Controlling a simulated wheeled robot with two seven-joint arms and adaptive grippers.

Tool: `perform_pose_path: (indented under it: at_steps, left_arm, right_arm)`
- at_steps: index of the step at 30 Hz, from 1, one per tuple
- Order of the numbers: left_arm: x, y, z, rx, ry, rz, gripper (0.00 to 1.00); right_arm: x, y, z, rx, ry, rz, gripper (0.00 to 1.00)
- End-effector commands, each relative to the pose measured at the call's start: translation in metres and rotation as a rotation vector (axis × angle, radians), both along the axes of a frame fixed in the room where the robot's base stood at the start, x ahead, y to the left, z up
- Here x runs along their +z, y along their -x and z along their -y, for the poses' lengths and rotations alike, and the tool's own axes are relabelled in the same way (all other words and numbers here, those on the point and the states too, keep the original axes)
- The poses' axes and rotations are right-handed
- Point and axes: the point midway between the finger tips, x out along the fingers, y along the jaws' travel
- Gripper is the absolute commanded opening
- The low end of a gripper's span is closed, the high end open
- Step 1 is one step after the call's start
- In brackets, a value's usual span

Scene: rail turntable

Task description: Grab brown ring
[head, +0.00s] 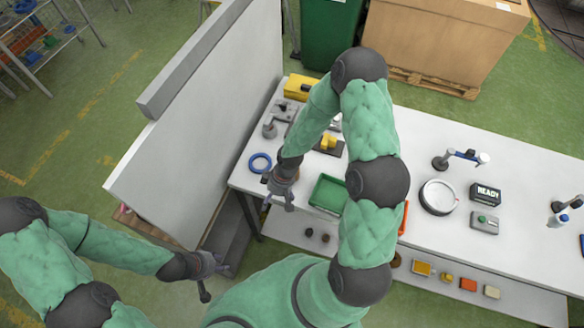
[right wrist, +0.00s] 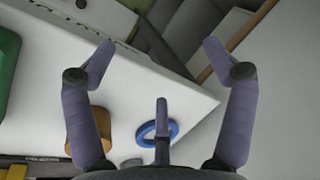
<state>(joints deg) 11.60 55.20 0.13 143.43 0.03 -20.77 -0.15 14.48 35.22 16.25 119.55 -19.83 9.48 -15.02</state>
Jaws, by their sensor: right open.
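A brown rounded thing (right wrist: 101,121) lies on the white table in the right wrist view, partly behind the left finger of my right gripper (right wrist: 160,58). I cannot tell for certain that it is the brown ring; in the head view my right gripper (head: 281,196) seems to cover that spot. The right gripper is open and empty, over the table's left front corner. A small brown round thing (head: 396,260) also shows at the lower shelf in the head view. My left gripper (head: 217,270) hangs left of the table, away from these things; its jaws are unclear.
A blue ring (head: 260,163) lies beside the right gripper and shows in the wrist view (right wrist: 146,136). A green tray (head: 328,194) stands to the right. A white panel (head: 205,120) rises left of the table (head: 420,135). Several small blocks lie on the lower shelf.

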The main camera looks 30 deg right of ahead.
Motion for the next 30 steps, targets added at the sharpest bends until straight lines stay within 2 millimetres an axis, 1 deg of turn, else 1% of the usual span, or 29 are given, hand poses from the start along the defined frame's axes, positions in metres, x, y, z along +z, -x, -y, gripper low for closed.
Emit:
perform_pose_path:
  at_steps: [1, 6, 9, 13, 16, 24, 27, 30]
  left_arm:
    - [0.000, 0.000, 0.000, 0.000, 0.000, -0.001, 0.40]
    - [0.002, 0.000, 0.000, 0.000, 0.000, -0.001, 0.40]
    - [0.004, 0.000, 0.000, 0.000, 0.000, -0.001, 0.40]
    - [0.004, 0.000, 0.000, 0.000, 0.000, -0.001, 0.40]
    - [0.004, 0.000, 0.000, 0.000, 0.000, -0.001, 0.40]
    - [0.002, 0.000, 0.000, 0.000, 0.000, 0.000, 0.40]
    - [0.002, 0.000, 0.000, 0.000, 0.000, 0.000, 0.40]
    - [0.002, 0.000, 0.000, 0.000, 0.000, 0.000, 0.40]
  right_arm:
    - [0.011, -0.015, 0.012, 0.059, 0.028, 0.026, 0.84]
    - [0.052, -0.050, 0.057, 0.269, 0.148, 0.072, 0.84]
    - [0.073, -0.063, 0.081, 0.357, 0.216, 0.081, 0.84]
    - [0.090, -0.072, 0.100, 0.420, 0.271, 0.079, 0.84]
    - [0.089, -0.074, 0.105, 0.438, 0.287, 0.077, 0.84]
    - [0.051, -0.073, 0.106, 0.440, 0.289, 0.075, 0.84]
    - [0.042, -0.074, 0.106, 0.439, 0.288, 0.077, 0.84]
    - [0.038, -0.073, 0.106, 0.437, 0.288, 0.077, 0.84]
